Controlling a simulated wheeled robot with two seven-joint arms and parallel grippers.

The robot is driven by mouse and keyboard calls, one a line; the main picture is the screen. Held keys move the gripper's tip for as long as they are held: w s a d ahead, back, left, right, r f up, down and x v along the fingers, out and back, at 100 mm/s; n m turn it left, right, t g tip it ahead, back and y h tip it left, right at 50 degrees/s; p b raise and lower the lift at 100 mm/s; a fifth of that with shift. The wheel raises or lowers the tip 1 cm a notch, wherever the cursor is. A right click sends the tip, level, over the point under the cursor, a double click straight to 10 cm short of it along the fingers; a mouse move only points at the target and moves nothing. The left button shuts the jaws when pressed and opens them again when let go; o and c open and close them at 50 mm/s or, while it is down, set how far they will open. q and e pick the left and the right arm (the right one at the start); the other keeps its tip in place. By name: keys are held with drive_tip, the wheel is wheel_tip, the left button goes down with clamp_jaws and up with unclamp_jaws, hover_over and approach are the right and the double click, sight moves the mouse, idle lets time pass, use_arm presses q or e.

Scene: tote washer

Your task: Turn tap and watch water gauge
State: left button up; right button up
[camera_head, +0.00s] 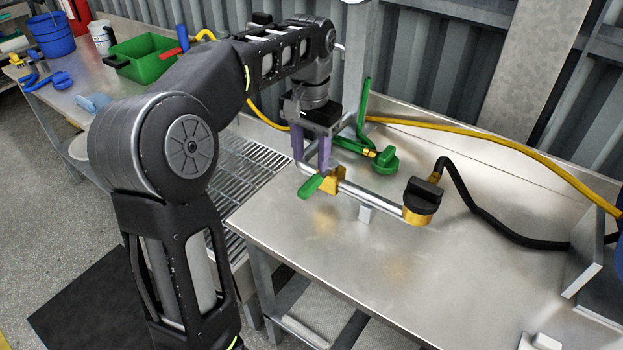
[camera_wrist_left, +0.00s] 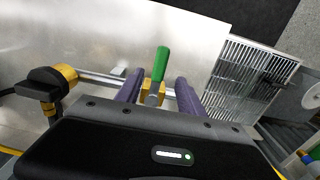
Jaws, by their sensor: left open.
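The tap is a brass valve body (camera_head: 330,176) with a green lever (camera_head: 311,186), set on a metal pipe over the steel bench. The black gauge (camera_head: 423,190) sits on a brass fitting at the pipe's right end; its face cannot be read. My left gripper (camera_head: 316,168) points down at the tap, its purple fingers close to the valve. In the left wrist view the green lever (camera_wrist_left: 160,64) and brass valve (camera_wrist_left: 153,92) show between the two open fingers, with gaps on both sides. The gauge (camera_wrist_left: 46,83) is at the left there. My right gripper is not in view.
A green brush-like tool (camera_head: 378,158) stands behind the pipe. A yellow hose (camera_head: 480,134) and black hose (camera_head: 500,228) cross the bench. A drain grate (camera_head: 240,168) lies left of the bench top (camera_head: 350,270), whose front is clear. A green tote (camera_head: 143,58) is farther left.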

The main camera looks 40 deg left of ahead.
sight(311, 183)
use_arm(q)
wheel_tip(311, 183, down, 3)
drive_tip(key=shift+r+b, duration=0.15)
drive_tip(key=shift+b, duration=0.8)
drive_tip(key=shift+f+p, duration=0.4)
drive_tip(key=shift+f, duration=1.9)
clamp_jaws()
